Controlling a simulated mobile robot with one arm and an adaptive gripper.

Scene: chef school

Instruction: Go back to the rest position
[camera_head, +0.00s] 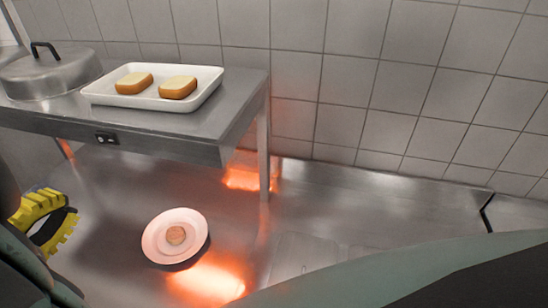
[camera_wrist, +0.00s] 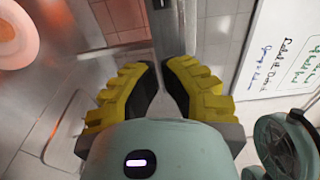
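My gripper (camera_head: 66,207) is at the left edge of the head view, left of the plate and apart from it. In the wrist view its yellow ridged fingers (camera_wrist: 163,72) stand with a narrow gap between the tips, and nothing is held there. Part of the plate also shows at the top left of the wrist view (camera_wrist: 32,22).
A raised metal shelf (camera_head: 215,125) holds a white tray (camera_head: 152,102) with two bread pieces and a lidded metal pot (camera_head: 50,75). Orange heat glow lights the counter. Right of the plate, the counter (camera_head: 330,205) is clear. A written whiteboard (camera_wrist: 280,50) shows in the wrist view.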

